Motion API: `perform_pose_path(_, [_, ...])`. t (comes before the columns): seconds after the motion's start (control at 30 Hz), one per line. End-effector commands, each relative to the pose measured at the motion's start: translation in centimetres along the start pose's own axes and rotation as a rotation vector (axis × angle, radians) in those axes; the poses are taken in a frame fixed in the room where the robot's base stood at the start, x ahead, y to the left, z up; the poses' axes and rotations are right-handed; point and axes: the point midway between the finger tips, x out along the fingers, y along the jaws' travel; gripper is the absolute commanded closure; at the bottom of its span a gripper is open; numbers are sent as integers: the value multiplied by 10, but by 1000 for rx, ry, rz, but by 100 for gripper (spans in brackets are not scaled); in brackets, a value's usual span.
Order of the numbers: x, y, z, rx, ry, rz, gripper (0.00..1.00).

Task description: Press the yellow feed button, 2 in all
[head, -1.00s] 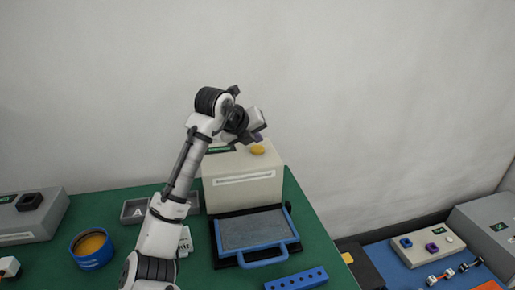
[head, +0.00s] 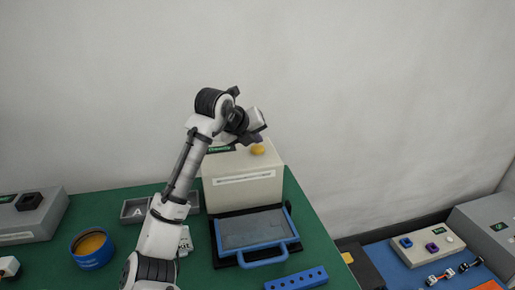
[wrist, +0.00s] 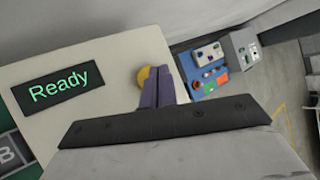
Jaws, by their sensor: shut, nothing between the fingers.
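The yellow feed button (head: 257,150) sits on top of the cream box (head: 243,190), toward its right side. In the wrist view the button (wrist: 142,77) is partly hidden behind my fingers. My gripper (head: 259,139) is shut and empty, with its fingertips just above the button in the head view. In the wrist view the fingers (wrist: 161,83) are together beside and over the button. I cannot tell whether they touch it. The box's display (wrist: 58,88) reads "Ready" in green.
A blue-framed tray (head: 254,231) with a handle stands in front of the box. A blue block with holes (head: 296,279), a blue round tin (head: 91,249) and a grey bin (head: 134,210) are on the green table. A blue table (head: 408,271) with several parts is at the right.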

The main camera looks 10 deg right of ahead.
Motion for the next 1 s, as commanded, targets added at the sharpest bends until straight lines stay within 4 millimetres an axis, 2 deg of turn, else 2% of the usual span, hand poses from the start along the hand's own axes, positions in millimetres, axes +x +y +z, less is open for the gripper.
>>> perform_pose_path(1.0, [8,6,-6,0,0,0,100])
